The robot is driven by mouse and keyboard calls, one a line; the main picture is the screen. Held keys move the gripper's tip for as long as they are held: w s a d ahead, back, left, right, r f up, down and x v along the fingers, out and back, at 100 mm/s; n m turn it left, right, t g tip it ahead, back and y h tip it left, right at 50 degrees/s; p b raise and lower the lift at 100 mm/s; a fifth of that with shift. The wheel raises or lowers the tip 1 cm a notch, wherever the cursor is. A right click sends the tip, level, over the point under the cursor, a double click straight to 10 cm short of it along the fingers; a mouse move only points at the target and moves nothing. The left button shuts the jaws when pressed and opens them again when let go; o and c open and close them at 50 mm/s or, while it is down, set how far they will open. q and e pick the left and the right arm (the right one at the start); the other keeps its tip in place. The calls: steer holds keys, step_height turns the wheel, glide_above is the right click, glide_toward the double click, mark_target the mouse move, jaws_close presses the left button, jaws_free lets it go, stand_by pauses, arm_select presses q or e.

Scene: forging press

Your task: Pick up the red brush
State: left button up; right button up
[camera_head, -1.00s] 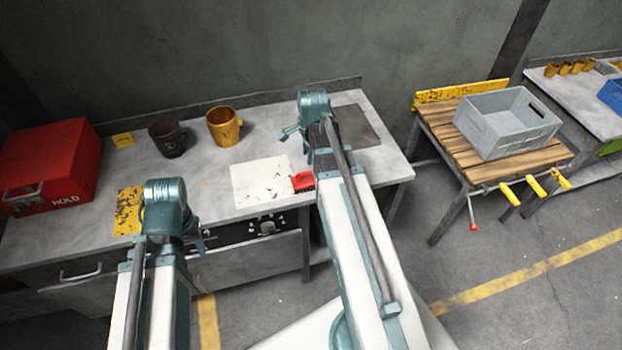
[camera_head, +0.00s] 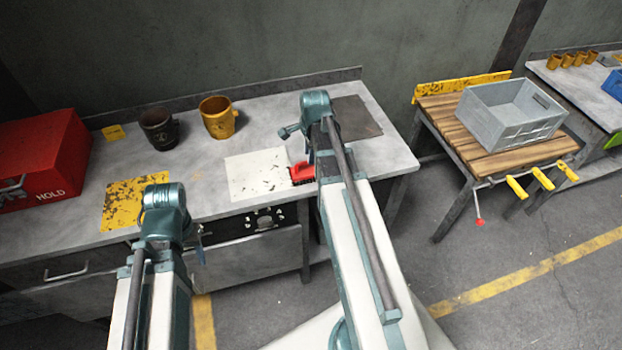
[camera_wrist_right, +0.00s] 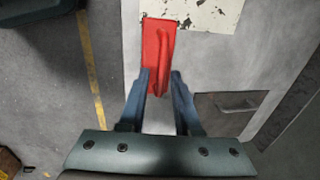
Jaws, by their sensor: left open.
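The red brush (camera_head: 301,173) lies on the grey workbench (camera_head: 262,116), at the right edge of a pale, chipped sheet. My right arm partly covers it in the head view. In the right wrist view the brush (camera_wrist_right: 158,45) has a raised red handle. My right gripper (camera_wrist_right: 162,76) is open, its two blue fingers apart at the near end of the brush. The tips appear close to the handle; contact cannot be told. My left gripper (camera_head: 200,248) is open, low in front of the bench, mostly hidden behind its wrist.
A red box (camera_head: 45,160), a dark mug (camera_head: 158,129) and a yellow mug (camera_head: 218,118) stand on the bench. A worn yellow plate (camera_head: 130,203) lies near its front. A grey crate (camera_head: 510,114) sits on a wooden table (camera_head: 446,122) at right, beyond a floor gap.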

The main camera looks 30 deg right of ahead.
mark_target(311, 168)
arm_select(q)
steer(key=shift+f, duration=0.4)
arm_select(e)
steer(key=shift+w+f, duration=0.1)
steer(key=shift+f, duration=0.3)
steer(key=f+b, duration=0.3)
steer(key=w+f+b, duration=0.1)
steer(key=f+b, duration=0.1)
steer(key=shift+w+d+f, duration=0.1)
steer(key=shift+d, duration=0.25)
arm_select(q)
step_height(311, 168, down, 5)
steer(key=shift+r, duration=0.1)
arm_select(e)
jaws_close()
stand_by(0.3)
